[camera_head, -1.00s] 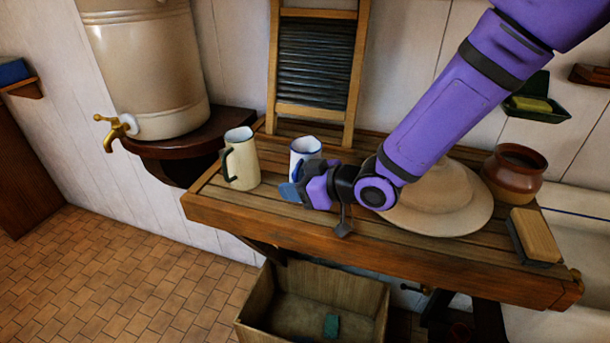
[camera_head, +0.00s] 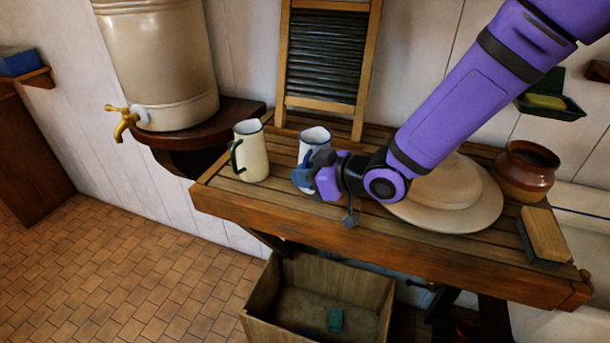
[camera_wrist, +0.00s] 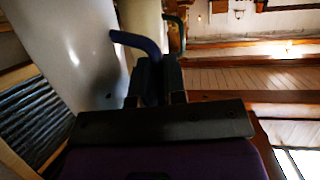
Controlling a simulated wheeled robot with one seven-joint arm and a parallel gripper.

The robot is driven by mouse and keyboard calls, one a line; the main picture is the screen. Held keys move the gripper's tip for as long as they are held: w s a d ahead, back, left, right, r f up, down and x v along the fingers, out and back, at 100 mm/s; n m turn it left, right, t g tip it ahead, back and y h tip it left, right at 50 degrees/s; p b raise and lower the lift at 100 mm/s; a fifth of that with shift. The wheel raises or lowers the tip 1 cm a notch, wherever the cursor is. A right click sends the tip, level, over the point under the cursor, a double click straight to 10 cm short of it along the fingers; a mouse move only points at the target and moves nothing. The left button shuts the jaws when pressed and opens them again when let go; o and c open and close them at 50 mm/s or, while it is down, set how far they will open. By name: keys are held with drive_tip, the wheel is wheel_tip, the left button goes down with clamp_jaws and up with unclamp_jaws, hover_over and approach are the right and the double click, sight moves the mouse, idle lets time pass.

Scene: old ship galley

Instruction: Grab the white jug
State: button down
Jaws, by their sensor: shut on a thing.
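The white jug (camera_head: 313,139) with a blue rim stands upright on the slatted wooden table, to the right of the cream jug. My gripper (camera_head: 304,177) reaches it from the front right and partly hides its lower body. In the wrist view the white jug (camera_wrist: 68,45) is close on the left, and its blue handle (camera_wrist: 137,41) runs to my gripper (camera_wrist: 154,75). The fingers are shut on that handle. The cream jug (camera_head: 251,155) with a dark green handle stands just to the left, apart from the white jug.
A pale hat (camera_head: 470,205) lies under my arm, with a brown pot (camera_head: 526,170) and a brush (camera_head: 543,236) to its right. A washboard (camera_head: 325,55) leans on the wall behind. A large urn with a brass tap (camera_head: 124,120) stands left. A wooden crate (camera_head: 262,298) sits below the table (camera_head: 400,255).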

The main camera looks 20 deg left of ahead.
sight(303, 165)
drive_tip(key=shift+r, duration=1.4)
drive_tip(key=shift+s+r, duration=0.2)
drive_tip(key=s+a+r, duration=0.1)
drive_tip(key=s, duration=1.4)
drive_tip(key=shift+s+r, duration=0.15)
drive_tip(key=shift+s, duration=0.1)
idle(0.3)
